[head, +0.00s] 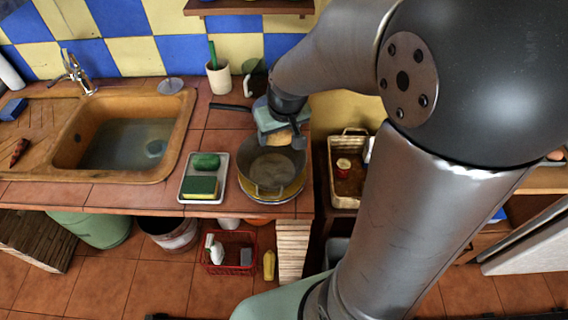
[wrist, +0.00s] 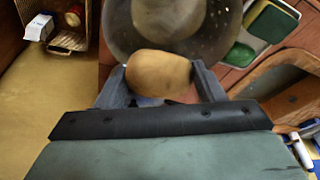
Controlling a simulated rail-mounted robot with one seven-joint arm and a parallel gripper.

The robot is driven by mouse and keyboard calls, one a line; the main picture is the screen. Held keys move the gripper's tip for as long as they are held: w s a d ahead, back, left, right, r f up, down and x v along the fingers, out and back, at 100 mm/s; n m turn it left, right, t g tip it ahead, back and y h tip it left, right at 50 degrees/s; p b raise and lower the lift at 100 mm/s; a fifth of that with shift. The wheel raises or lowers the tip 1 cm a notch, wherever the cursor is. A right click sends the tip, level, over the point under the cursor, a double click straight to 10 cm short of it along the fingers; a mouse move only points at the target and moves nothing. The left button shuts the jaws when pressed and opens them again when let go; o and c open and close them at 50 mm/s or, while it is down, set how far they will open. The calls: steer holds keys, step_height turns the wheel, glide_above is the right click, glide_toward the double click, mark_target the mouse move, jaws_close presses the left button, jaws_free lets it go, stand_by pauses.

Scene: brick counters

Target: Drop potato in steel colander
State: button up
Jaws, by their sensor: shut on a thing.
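My gripper (head: 278,135) is shut on the potato, and its two fingers press on either side of it in the wrist view (wrist: 160,90). The potato (wrist: 157,74) is tan and rounded; in the head view a bit of it (head: 279,137) shows below the fingers. The steel colander (head: 272,172) stands on the counter's right end, on a yellow round thing. It is a grey bowl with holes, and it also shows in the wrist view (wrist: 220,44). The potato is held above the colander's far part, apart from its bottom as far as I can see.
A white tray (head: 183,199) with a green sponge (head: 201,187) and a green thing (head: 206,161) lies left of the colander. A dark pan handle (head: 230,107) and a cup (head: 218,79) are behind. The sink (head: 182,121) is further left; a basket (head: 334,186) stands right.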

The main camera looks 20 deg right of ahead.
steer(key=shift+f+b, duration=1.85)
steer(key=shift+f, duration=0.95)
steer(key=o, duration=1.1)
steer(key=shift+r, duration=0.1)
steer(key=v, duration=1.7)
steer(key=shift+r, duration=0.2)
steer(key=s+f+g, duration=0.1)
steer(key=s+f, duration=0.3)
steer(key=s+f+g, duration=0.1)
steer(key=s+f, duration=0.3)
steer(key=f, duration=0.1)
steer(key=s+a+f+m+g, duration=0.1)
steer(key=s+f, duration=0.3)
steer(key=shift+s+f, duration=0.35)
